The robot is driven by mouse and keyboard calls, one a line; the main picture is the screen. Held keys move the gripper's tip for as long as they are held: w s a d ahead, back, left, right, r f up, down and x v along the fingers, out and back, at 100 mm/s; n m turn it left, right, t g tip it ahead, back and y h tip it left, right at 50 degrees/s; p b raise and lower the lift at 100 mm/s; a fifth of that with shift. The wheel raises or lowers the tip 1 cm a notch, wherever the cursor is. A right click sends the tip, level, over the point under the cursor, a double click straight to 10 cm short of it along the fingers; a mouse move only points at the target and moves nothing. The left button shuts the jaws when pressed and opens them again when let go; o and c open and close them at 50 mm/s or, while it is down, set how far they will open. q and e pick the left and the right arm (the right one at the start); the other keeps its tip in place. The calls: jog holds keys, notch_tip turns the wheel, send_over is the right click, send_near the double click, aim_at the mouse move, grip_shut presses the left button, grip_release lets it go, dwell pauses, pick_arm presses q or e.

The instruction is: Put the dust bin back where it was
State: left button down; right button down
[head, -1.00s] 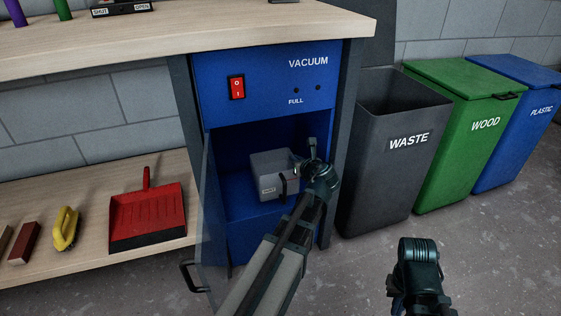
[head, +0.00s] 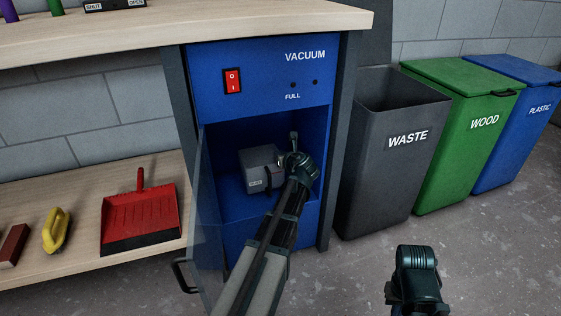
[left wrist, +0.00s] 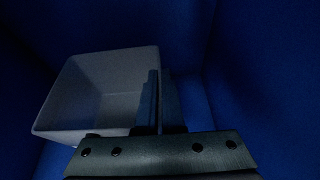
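The dust bin (head: 259,168) is a small grey open-topped box with a label and a dark handle on its front. It is inside the open lower compartment of the blue vacuum cabinet (head: 262,62). My left gripper (head: 294,150) reaches into the compartment at the bin's right side. In the left wrist view the bin (left wrist: 85,85) is empty. The left fingers (left wrist: 160,100) are close together at its right wall and look shut on it. Whether the bin touches the compartment floor is hard to tell. My right gripper (head: 416,262) hangs over the floor; its fingers are not clear.
The clear cabinet door (head: 205,235) stands open at the left with a dark handle. The waste bin (head: 390,170), wood bin (head: 465,140) and plastic bin (head: 520,120) stand right. A red dustpan (head: 140,215) and yellow brush (head: 56,230) lie on the shelf.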

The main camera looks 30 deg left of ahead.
pick_arm(q)
jog(key=shift+f, duration=0.5)
jog(key=shift+r, duration=0.2)
pick_arm(e)
jog(key=shift+f, duration=0.3)
pick_arm(q)
jog(key=c, duration=1)
grip_release()
jog(key=shift+c, duration=0.2)
